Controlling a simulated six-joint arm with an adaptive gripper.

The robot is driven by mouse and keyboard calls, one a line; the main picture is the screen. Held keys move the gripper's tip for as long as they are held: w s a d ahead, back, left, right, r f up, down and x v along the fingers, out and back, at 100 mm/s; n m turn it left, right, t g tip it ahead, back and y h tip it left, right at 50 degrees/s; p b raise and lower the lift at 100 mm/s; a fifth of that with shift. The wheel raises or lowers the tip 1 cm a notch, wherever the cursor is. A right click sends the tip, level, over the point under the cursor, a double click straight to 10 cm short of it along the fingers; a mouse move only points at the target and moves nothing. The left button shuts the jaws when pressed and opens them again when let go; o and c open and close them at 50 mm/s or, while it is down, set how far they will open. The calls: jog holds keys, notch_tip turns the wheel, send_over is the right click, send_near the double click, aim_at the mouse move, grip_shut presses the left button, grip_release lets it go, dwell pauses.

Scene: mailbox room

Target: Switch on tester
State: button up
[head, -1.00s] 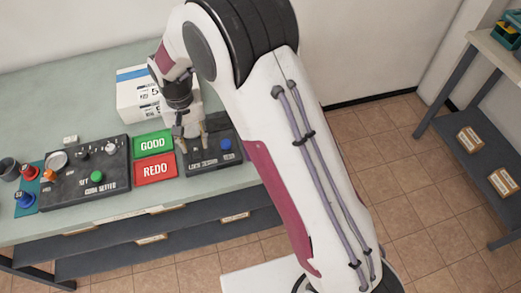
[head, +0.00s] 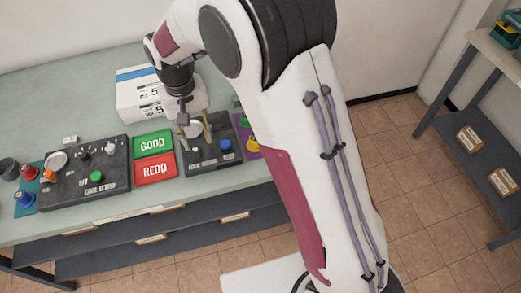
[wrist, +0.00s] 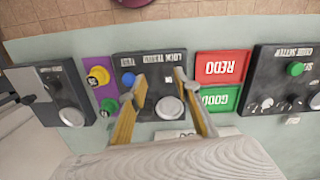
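The tester is a black panel marked "LOCK TESTER" in the head view (head: 196,159), to the right of the red and green trays; the wrist view shows it upside down (wrist: 150,60). It bears a blue button (head: 226,145), also in the wrist view (wrist: 128,79). A round silver part (wrist: 169,107) and a small pale part (wrist: 168,80) show between my fingers. My gripper (head: 196,142) points down over the panel, its two yellowish fingers apart and empty; in the wrist view the fingertips (wrist: 160,77) appear over the panel. Contact cannot be told.
The green GOOD tray (head: 152,144) and red REDO tray (head: 155,168) lie left of the tester. The code setter panel (head: 120,150) is farther left. A purple mat (head: 251,149) with coloured pieces adjoins the tester's right. A white box (head: 133,90) stands behind.

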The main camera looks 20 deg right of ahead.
jog(key=s+d+r+t, duration=0.1)
jog(key=s+d+r, duration=0.4)
jog(key=s, duration=0.3)
jog(key=s+d+r+t, duration=0.1)
jog(key=s+d+r, duration=0.5)
jog(key=s+d, duration=0.1)
jog(key=shift+s+n+y, duration=0.3)
jog(key=shift+s, duration=0.6)
dwell(0.5)
jog(key=shift+d+r, duration=0.1)
jog(key=shift+r, duration=0.05)
dwell(0.5)
jog(key=s+d+r+m+t, duration=0.2)
jog(key=s+d+r+t, duration=0.2)
jog(key=s+d+r, duration=0.2)
jog(key=shift+s+r, duration=0.2)
jog(key=shift+s, duration=0.25)
dwell(0.5)
